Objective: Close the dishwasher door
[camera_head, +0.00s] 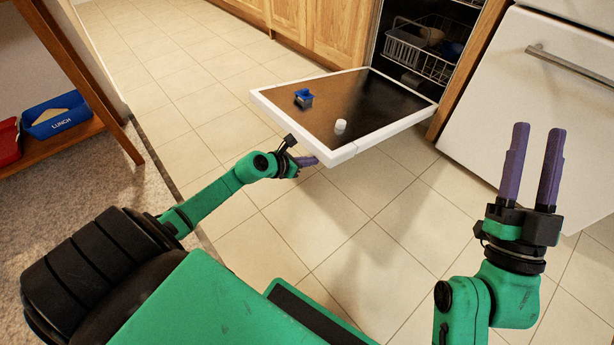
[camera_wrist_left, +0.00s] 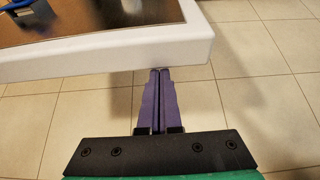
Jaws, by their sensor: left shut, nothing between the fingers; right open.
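The dishwasher door (camera_head: 384,139) hangs open, lowered to about level, with a white rim and a dark inner face. Its edge also shows in the left wrist view (camera_wrist_left: 120,58). My left gripper (camera_head: 312,161) is shut and empty at the door's near left corner. In the left wrist view its purple fingers (camera_wrist_left: 160,75) reach to the door's rim, with the tips at or under the edge; I cannot tell whether they touch. My right gripper (camera_head: 535,135) is open and empty, pointing up to the right of the door.
The dishwasher interior holds a dish rack (camera_head: 428,62). A white appliance (camera_head: 540,100) stands right. Tiled floor is clear.

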